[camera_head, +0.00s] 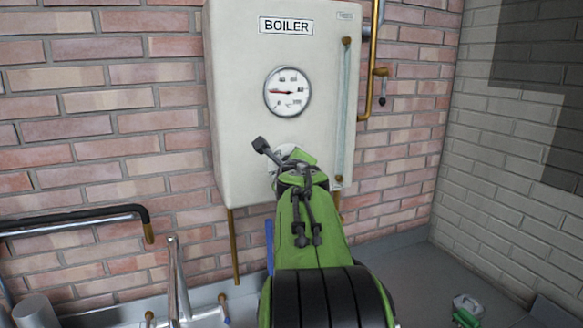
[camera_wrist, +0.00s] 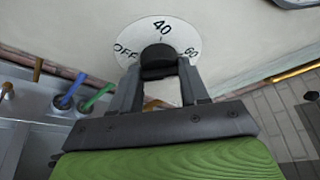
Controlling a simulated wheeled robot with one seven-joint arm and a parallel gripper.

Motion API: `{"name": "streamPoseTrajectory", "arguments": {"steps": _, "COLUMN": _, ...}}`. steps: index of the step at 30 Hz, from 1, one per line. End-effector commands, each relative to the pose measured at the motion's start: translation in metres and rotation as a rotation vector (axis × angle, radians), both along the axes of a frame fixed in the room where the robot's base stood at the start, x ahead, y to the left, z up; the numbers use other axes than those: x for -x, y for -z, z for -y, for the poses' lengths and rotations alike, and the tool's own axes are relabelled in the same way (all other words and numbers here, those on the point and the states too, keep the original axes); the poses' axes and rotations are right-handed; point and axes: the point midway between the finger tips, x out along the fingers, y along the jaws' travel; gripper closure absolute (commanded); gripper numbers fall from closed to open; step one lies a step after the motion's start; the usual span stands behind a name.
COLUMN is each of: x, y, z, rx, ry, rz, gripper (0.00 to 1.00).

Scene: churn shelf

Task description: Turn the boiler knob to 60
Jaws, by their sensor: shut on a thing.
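The white boiler (camera_head: 235,120) hangs on the brick wall, with a BOILER label and a round gauge (camera_head: 288,92) whose needle points left. Below the gauge, my gripper (camera_head: 280,165) is at the knob and hides most of it in the head view. In the wrist view, the dark knob (camera_wrist: 158,58) sits at the centre of a white dial (camera_wrist: 135,38) marked OFF, 40 and 60. The 40 is near the top, OFF at left and 60 at right. My gripper (camera_wrist: 160,80) is shut on the knob, a finger on each side. The knob's pointer is not clear.
A glass tube (camera_head: 343,110) runs up the boiler's right side, beside a brass pipe (camera_head: 371,60). A black pipe (camera_head: 75,215) is at the left. A sink with a tap (camera_head: 175,275) is at lower left. A green and white object (camera_head: 467,308) lies at lower right.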

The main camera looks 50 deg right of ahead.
Motion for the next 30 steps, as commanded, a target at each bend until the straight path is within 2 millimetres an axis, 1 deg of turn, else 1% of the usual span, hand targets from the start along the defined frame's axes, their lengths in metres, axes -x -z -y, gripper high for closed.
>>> {"name": "streamPoseTrajectory", "arguments": {"steps": 9, "x": -0.0004, "y": -0.0003, "z": 0.0001, "rx": -0.074, "ry": -0.002, "rz": 0.042, "gripper": 0.86}}
{"name": "streamPoseTrajectory", "arguments": {"steps": 23, "x": -0.0004, "y": -0.0001, "z": 0.0003, "rx": -0.081, "ry": -0.001, "rz": 0.048, "gripper": 0.86}}
{"name": "streamPoseTrajectory", "arguments": {"steps": 24, "x": -0.0003, "y": -0.0002, "z": 0.0003, "rx": -0.081, "ry": -0.001, "rz": 0.048, "gripper": 0.49}}
{"name": "streamPoseTrajectory", "arguments": {"steps": 28, "x": -0.0002, "y": -0.0002, "z": 0.0003, "rx": -0.081, "ry": -0.001, "rz": 0.048, "gripper": 0.3}}
{"name": "streamPoseTrajectory", "arguments": {"steps": 30, "x": -0.0001, "y": -0.0003, "z": 0.0004, "rx": -0.081, "ry": -0.001, "rz": 0.048, "gripper": 0.3}}
